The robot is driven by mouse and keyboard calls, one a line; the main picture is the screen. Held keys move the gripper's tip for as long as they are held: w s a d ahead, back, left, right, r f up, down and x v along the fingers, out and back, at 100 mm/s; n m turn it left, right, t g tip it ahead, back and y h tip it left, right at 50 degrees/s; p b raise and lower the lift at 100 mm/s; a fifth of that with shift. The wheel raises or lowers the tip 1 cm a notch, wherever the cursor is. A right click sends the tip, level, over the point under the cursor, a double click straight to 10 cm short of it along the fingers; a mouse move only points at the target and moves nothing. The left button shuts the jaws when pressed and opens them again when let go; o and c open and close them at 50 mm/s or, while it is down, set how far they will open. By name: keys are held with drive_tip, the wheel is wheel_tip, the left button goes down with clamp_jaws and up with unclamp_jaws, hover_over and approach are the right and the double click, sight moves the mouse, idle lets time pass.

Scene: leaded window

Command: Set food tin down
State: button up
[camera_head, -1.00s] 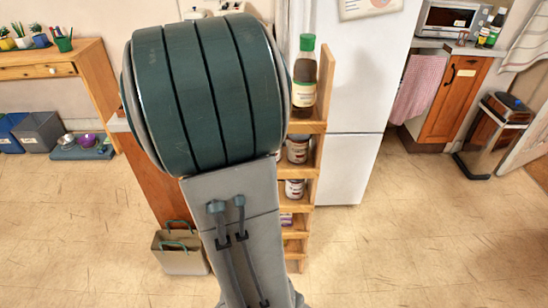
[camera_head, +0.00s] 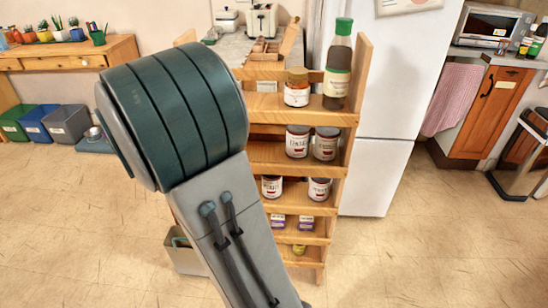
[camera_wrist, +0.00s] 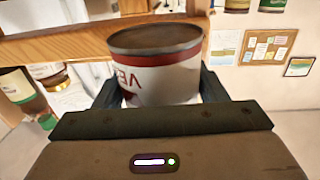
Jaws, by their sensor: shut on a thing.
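My gripper (camera_wrist: 160,92) is shut on a food tin (camera_wrist: 165,75) in the wrist view, one dark finger on each side of it. The tin is white with a red band and a dark grey end that faces up in the picture. Its lettering is partly visible and looks upside down. In the head view my own arm hides the gripper and the held tin. A wooden shelf rack (camera_head: 262,157) stands beyond my arm; similar white-and-red tins stand on its middle (camera_head: 297,141) and lower (camera_head: 319,189) shelves.
A dark bottle with a green cap (camera_head: 338,70) and a jar (camera_head: 297,88) stand on the rack's top shelf. Small purple packs (camera_head: 306,222) sit lower down. A white fridge (camera_head: 385,110) is right behind the rack. The floor at the right (camera_head: 430,250) is clear.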

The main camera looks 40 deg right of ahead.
drive_tip(key=s+a+f+m+g+h+b, duration=0.25)
drive_tip(key=f+m+g, duration=0.2)
drive_tip(key=f, duration=0.75)
drive_tip(key=shift+n+g, duration=0.25)
drive_tip(key=shift+n, duration=0.2)
drive_tip(key=x, duration=1.1)
drive_tip(key=s+x, duration=0.1)
drive_tip(key=x, duration=0.5)
drive_tip(key=shift+d+b, duration=0.3)
drive_tip(key=shift+b, duration=0.1)
drive_tip(key=shift+w+d, duration=0.15)
drive_tip(key=shift+d, duration=0.35)
wheel_tip(320, 180, down, 3)
drive_tip(key=shift+f+b, duration=0.1)
drive_tip(key=shift+b, duration=0.2)
drive_tip(key=shift+f, duration=0.15)
